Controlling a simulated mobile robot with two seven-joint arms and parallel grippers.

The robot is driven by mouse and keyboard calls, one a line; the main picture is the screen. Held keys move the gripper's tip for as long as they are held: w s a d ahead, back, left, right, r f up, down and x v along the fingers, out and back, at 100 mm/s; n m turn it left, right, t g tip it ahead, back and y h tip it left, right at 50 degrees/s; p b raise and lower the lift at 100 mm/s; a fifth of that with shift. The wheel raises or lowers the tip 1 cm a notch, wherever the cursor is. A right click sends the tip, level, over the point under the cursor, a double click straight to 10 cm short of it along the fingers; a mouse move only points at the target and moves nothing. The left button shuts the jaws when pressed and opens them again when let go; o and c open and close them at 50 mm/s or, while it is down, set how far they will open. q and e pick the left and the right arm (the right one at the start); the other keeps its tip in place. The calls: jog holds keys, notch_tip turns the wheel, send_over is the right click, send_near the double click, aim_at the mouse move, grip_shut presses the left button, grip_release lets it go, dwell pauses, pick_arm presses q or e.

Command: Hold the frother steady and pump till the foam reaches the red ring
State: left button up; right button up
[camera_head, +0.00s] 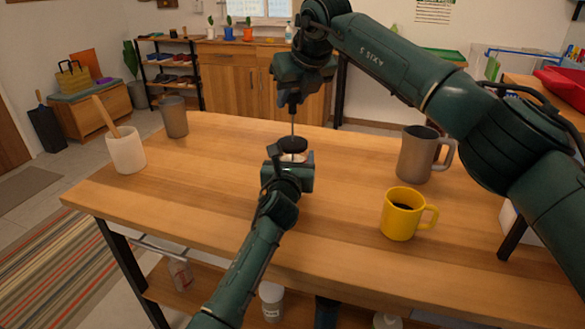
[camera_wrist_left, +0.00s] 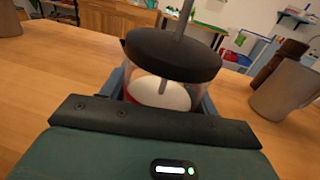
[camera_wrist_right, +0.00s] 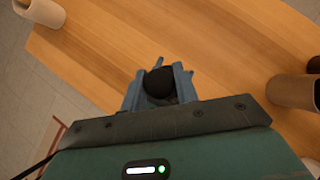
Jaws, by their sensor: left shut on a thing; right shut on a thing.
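The frother stands upright on the wooden table, with a black lid (camera_head: 293,144), a clear glass body (camera_wrist_left: 140,86) and a thin metal rod (camera_head: 293,123). White foam (camera_wrist_left: 168,97) shows inside the glass in the left wrist view. A bit of the red ring (camera_wrist_left: 129,98) shows at the left, near the foam's level; the exact gap is hard to tell. My left gripper (camera_head: 288,170) is shut around the glass body below the lid. My right gripper (camera_head: 291,95) is shut on the black knob (camera_wrist_right: 159,83) atop the rod, which stands well above the lid.
A yellow mug (camera_head: 398,219) with dark liquid and a grey mug (camera_head: 413,160) stand to the right. A white cup (camera_head: 126,153) with a wooden utensil and a grey cup (camera_head: 174,118) stand at the left. The table (camera_head: 215,165) is bare around the frother.

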aim_at(293, 141)
jog(key=shift+f, duration=3.15)
jog(key=o, duration=1)
jog(key=shift+r, duration=0.1)
jog(key=shift+r, duration=0.1)
jog(key=shift+r, duration=3.4)
